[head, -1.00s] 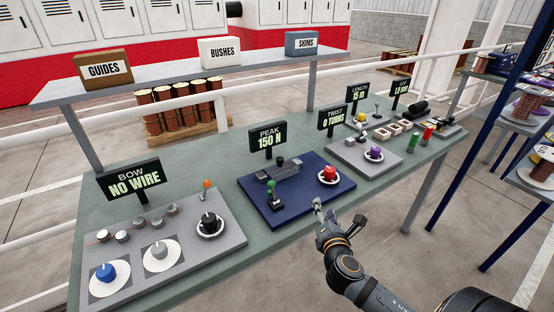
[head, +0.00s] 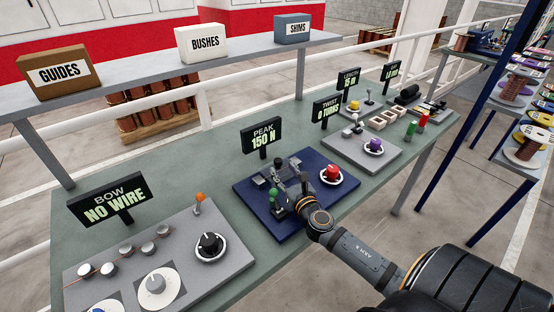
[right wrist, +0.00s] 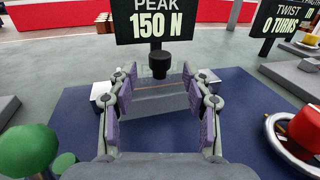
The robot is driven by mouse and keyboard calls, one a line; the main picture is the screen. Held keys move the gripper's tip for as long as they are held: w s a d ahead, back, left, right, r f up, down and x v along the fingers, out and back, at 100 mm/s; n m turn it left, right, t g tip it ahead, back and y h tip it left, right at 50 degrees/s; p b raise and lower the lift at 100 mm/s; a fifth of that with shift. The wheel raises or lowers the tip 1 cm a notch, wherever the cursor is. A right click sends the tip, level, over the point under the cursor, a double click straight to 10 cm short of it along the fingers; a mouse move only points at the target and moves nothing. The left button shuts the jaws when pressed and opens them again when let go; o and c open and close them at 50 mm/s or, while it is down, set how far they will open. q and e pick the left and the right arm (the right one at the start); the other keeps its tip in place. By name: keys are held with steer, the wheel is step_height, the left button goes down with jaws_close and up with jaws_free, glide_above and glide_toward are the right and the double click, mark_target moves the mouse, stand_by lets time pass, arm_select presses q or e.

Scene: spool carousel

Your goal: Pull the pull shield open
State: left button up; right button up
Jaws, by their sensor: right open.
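The pull station is a blue base plate (head: 285,228) in front of the "PEAK 150 N" sign (head: 262,137). A low grey fixture (right wrist: 155,105) with a dark round knob (right wrist: 160,62) stands on it, and a thin copper-coloured line crosses the fixture. I cannot clearly make out which part is the pull shield. My right gripper (head: 294,172) is over the plate; in the right wrist view its spread fingers (right wrist: 164,78) frame the knob and fixture, with nothing held between them. In the head view the gripper hides part of the fixture. My left gripper is not in view.
A green-knobbed lever (head: 273,195) stands left of my gripper, and a red button (head: 332,172) on a white ring stands right. The bow panel (head: 190,255) is at left, the twist panel (head: 385,155) at right. A shelf (head: 170,75) with labelled boxes runs behind.

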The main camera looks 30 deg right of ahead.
mark_target(280, 164)
steer(key=w, duration=0.4)
steer(key=shift+w+d+r+p, duration=0.1)
steer(key=shift+w+d+p, duration=0.2)
steer(key=shift+d+p, duration=0.1)
steer(key=shift+w, duration=0.45)
steer(key=shift+c, duration=0.4)
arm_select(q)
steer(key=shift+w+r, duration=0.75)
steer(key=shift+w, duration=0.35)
arm_select(e)
jaws_close()
